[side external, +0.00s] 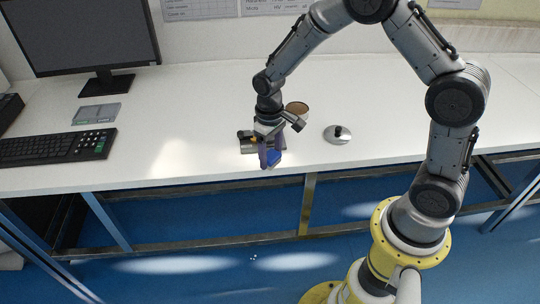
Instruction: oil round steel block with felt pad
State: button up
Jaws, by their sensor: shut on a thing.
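My gripper (270,146) is low over the front edge of the white table and is shut on a small blue item (273,158), which may be the felt pad. The fingers and wrist hide part of it. Beside the gripper, on its left, is a small dark object with a yellowish-brown part (250,142), partly hidden; I cannot tell what it is. A round silvery disc with a dark knob on top (338,134) lies to the right. I cannot tell whether it is the steel block or a lid.
A round tan-topped container (298,108) stands just behind the gripper. A keyboard (58,147), a grey pad (96,113) and a monitor (85,35) are at the left. The table (420,110) is clear at the right.

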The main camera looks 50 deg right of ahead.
jog(key=w+d+r+m, duration=0.2)
jog(key=w+d+r, duration=0.1)
jog(key=w+r, duration=0.15)
jog(key=m, duration=0.7)
send_over(297, 108)
jog(key=shift+s+a+f, duration=0.1)
jog(key=shift+a+f, duration=0.05)
jog(key=shift+f, duration=2.55)
jog(key=shift+f, duration=0.6)
notch_tip(297, 108, up, 7)
dwell(0.4)
